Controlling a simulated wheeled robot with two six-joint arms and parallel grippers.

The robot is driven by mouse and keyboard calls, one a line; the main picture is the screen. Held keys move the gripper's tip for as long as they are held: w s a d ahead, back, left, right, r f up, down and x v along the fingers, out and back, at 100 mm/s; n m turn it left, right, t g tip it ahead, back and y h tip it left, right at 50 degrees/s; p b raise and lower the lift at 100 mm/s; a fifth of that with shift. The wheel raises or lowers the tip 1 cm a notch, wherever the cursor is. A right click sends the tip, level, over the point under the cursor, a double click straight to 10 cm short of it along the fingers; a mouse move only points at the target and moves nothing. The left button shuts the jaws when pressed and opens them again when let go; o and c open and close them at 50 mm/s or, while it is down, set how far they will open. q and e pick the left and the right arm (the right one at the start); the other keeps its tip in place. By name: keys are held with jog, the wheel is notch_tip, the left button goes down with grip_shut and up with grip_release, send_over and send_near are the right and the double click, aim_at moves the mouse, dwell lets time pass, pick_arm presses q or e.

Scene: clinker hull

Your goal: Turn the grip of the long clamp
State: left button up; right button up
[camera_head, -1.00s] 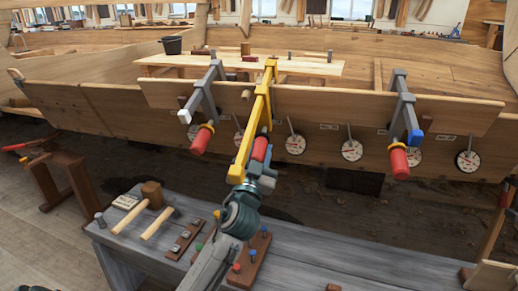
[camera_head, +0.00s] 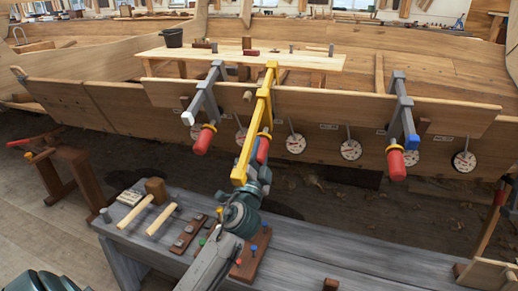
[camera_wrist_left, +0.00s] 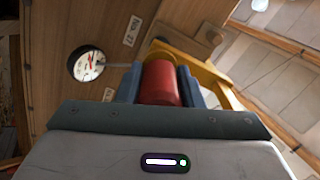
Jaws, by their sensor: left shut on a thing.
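The long clamp (camera_head: 253,130) is yellow and hangs over the upper plank of the hull, between two grey clamps. Its red grip (camera_wrist_left: 160,83) sits between the two fingers of my left gripper (camera_wrist_left: 157,86) in the left wrist view; the fingers are shut on it from both sides. In the head view my left gripper (camera_head: 260,170) is at the lower end of the yellow clamp, and the red grip is partly hidden by the clamp's bar. My right gripper does not show; a dark rounded piece at the bottom left seems to be part of my body.
Grey clamps with red grips stand left (camera_head: 204,100) and right (camera_head: 402,115). Several round dials (camera_head: 351,149) hang along the hull. The grey bench (camera_head: 330,245) in front bears a mallet (camera_head: 150,195) and small blocks with pegs. A plank shelf (camera_head: 225,60) lies behind the clamps.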

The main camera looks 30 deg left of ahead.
pick_arm(q)
jog(key=shift+f+m, duration=0.15)
jog(key=shift+m, duration=0.55)
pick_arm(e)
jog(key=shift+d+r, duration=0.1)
pick_arm(q)
jog(key=o, duration=1)
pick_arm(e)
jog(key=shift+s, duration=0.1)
pick_arm(q)
jog(key=b+v, duration=0.2)
jog(key=v, duration=0.8)
jog(key=shift+s, duration=0.4)
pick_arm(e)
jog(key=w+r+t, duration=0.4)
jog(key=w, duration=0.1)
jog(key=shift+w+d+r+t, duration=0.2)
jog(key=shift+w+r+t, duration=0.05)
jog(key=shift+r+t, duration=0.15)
pick_arm(q)
jog(key=shift+d+f, duration=0.1)
